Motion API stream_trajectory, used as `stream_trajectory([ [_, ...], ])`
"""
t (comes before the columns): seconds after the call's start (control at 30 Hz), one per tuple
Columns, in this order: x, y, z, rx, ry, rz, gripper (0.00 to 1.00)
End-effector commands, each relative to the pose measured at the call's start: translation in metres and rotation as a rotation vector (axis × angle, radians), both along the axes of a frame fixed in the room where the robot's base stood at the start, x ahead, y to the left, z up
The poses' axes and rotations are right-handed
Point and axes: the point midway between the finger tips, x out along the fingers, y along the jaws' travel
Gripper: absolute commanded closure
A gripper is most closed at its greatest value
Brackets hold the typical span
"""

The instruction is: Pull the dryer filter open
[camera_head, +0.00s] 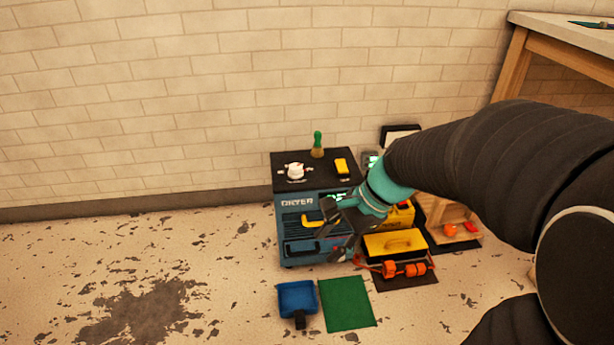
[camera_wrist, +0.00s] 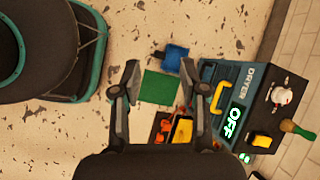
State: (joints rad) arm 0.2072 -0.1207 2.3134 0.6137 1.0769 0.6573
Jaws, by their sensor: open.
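The dryer (camera_head: 308,247) is a blue box with a black top, standing on the floor by the wall. A yellow handle (camera_head: 312,221) sticks out from its front and also shows in the wrist view (camera_wrist: 207,73); I take it for the filter's handle. The filter itself cannot be made out. My gripper (camera_head: 337,228) is open and empty, just right of the handle in the head view. In the wrist view its fingers (camera_wrist: 162,70) are spread over the floor, with the handle right of the right finger. The dryer display (camera_wrist: 235,121) reads OFF.
A blue dustpan-like piece (camera_head: 297,298) and a green mat (camera_head: 347,303) lie before the dryer. A yellow box (camera_head: 394,243) and orange rollers (camera_head: 404,269) stand to the right. Floor at left is clear.

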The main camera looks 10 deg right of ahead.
Motion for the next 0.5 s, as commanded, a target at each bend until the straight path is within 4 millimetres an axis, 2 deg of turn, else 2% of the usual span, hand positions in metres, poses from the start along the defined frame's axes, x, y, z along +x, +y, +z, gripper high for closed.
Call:
stream_trajectory([
  [0.03,0.012,-0.001,-0.01,0.059,0.071,-0.087,0.57],
  [0.27,0.064,-0.006,-0.044,0.323,0.387,-0.483,0.57],
  [0.5,0.12,-0.028,-0.09,0.602,0.733,-0.879,0.57],
])
